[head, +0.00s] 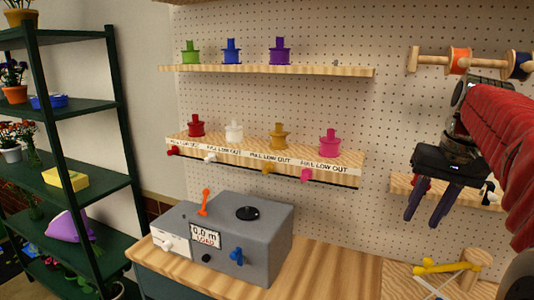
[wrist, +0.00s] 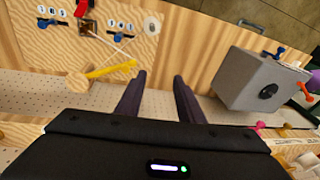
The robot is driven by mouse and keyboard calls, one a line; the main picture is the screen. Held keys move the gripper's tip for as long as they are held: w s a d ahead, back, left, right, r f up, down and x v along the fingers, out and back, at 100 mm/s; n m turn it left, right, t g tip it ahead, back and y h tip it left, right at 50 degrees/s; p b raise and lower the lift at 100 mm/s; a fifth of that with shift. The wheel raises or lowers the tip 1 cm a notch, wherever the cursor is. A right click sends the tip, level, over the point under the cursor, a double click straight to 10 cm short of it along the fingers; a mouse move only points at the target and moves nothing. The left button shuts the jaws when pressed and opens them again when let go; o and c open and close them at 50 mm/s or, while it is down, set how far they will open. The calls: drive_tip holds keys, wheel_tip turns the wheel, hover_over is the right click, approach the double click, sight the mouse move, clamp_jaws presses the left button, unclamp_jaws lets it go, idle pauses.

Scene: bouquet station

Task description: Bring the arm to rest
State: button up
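My arm reaches in from the right edge in the head view. My gripper (head: 428,220) hangs in front of the pegboard at the right, with its two dark fingers pointing down and apart. In the wrist view, my gripper (wrist: 160,80) is open, and there is nothing between the fingers. It is above the bench and touches nothing that I can see.
A grey machine (head: 262,238) stands on the wooden bench (head: 330,278). A yellow-handled tool (head: 447,267) lies by a wooden post (head: 474,262) at the right. Shelves with coloured spools (head: 279,136) line the pegboard. A green plant rack (head: 75,105) stands left.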

drive_tip(key=s+a+f+n+t, duration=0.1)
drive_tip(key=s+a+f+n, duration=0.1)
drive_tip(key=s+a+f, duration=0.6)
drive_tip(key=s+a+f+n+t, duration=0.2)
drive_tip(key=s+a+f, duration=0.5)
drive_tip(key=a, duration=0.6)
drive_tip(key=shift+s+f+n+h, duration=0.3)
drive_tip(key=shift+s+f+h, duration=0.1)
drive_tip(key=shift+s, duration=0.6)
drive_tip(key=shift+a, duration=0.1)
